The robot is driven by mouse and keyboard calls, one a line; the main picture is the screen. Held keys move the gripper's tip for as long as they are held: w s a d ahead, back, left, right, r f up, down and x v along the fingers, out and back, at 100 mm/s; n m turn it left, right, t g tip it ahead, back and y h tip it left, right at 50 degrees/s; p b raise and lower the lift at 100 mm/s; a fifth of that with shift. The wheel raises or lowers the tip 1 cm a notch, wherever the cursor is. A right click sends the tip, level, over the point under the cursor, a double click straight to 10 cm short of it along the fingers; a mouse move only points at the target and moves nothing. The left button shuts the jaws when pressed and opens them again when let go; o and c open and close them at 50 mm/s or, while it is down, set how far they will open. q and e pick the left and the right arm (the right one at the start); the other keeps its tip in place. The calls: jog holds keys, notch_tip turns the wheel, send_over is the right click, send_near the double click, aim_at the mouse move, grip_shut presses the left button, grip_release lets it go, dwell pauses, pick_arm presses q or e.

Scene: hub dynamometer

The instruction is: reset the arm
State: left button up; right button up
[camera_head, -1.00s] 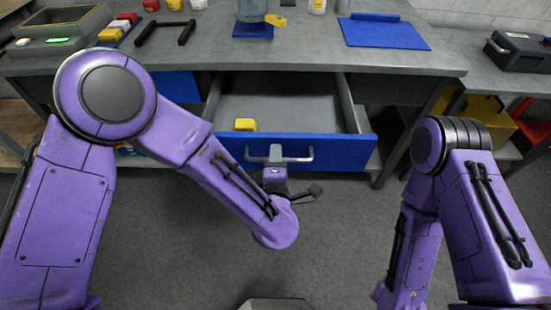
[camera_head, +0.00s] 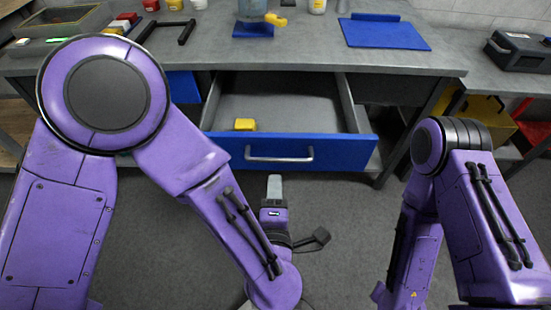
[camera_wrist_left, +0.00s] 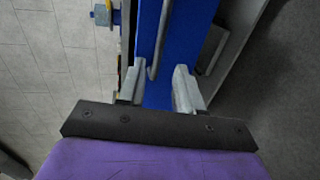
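My left gripper (camera_head: 274,185) hangs in front of the open drawer, a little short of its handle (camera_head: 280,157). In the left wrist view the two fingers of this gripper (camera_wrist_left: 159,72) stand apart with nothing between their tips, and the handle (camera_wrist_left: 158,45) lies just beyond them. My left arm (camera_head: 215,190) is bent, its elbow at the left. My right arm (camera_head: 465,220) is folded at the right, and its gripper is outside the picture.
The drawer's blue front (camera_head: 345,152) sticks out from under the grey workbench (camera_head: 300,55). A yellow block (camera_head: 245,125) lies inside the drawer.

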pick_arm(q)
jog(key=a+f+m+g+p, duration=0.3)
jog(key=a+f+m+g, duration=0.3)
jog(key=a+f+m, duration=0.55)
jog(key=s+a+f+g+y+p, duration=0.1)
jog(key=s+a+f+g, duration=0.2)
jog(key=s+a, duration=0.5)
jog(key=s+a+f+g+y+p, duration=0.2)
jog(key=s+a+f+g, duration=0.1)
jog(key=s+a+f, duration=0.3)
jog(key=s+a, duration=0.2)
jog(key=a, duration=0.2)
jog(key=shift+s, duration=0.25)
